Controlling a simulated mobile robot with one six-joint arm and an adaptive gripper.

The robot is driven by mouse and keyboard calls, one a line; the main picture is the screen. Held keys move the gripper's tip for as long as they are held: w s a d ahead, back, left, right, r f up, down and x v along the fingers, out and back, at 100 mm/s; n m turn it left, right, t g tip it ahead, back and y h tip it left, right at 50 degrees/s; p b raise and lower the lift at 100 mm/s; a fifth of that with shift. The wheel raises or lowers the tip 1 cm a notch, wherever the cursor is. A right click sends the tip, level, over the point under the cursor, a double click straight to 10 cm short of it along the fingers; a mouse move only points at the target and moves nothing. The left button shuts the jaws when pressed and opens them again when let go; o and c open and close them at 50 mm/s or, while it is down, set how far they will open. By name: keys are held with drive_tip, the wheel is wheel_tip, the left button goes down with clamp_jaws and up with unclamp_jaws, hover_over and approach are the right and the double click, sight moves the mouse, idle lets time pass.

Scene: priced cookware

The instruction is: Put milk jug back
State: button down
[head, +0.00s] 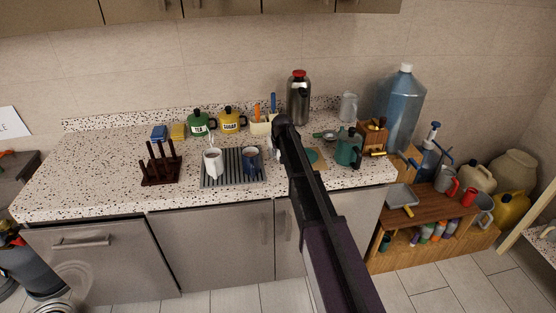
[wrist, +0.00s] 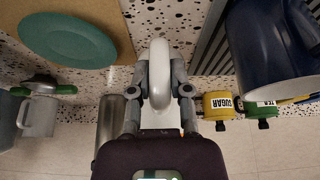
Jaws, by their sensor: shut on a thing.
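My gripper (wrist: 160,90) is shut on a smooth white thing (wrist: 159,62), which I take to be the milk jug. It shows as a narrow rounded shape between the fingers in the wrist view. In the head view only a small white edge (head: 273,152) shows beside my arm, between the drying rack (head: 209,182) and the green plate (head: 311,155). The rest is hidden by my arm, and I cannot tell whether it touches the counter. A dark blue mug (head: 250,160) stands on the rack just left, with a white mug (head: 212,162) further left.
A green kettle (head: 348,148) and a wooden grinder (head: 373,137) stand at right. A steel flask (head: 298,97), grey pitcher (head: 348,107), yellow sugar pot (head: 230,121) and green tea pot (head: 198,123) stand at the back. The counter's left side is clear.

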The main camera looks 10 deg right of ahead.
drive_tip(key=shift+f+b, duration=1.15)
drive_tip(key=shift+f, duration=0.25)
drive_tip(key=shift+f, duration=0.15)
drive_tip(key=c, duration=0.6)
unclamp_jaws()
drive_tip(key=shift+o, duration=0.2)
drive_tip(key=shift+r, duration=0.2)
drive_tip(key=p+v, duration=1.1)
drive_tip(key=v, duration=0.1)
drive_tip(key=shift+s, duration=0.1)
drive_tip(key=s+f+g, duration=0.1)
drive_tip(key=s+g, duration=0.3)
drive_tip(key=s, duration=2.9)
drive_tip(key=shift+s+d+f+g, duration=0.25)
drive_tip(key=shift+s+d+g, duration=0.05)
drive_tip(key=shift+s+d, duration=0.1)
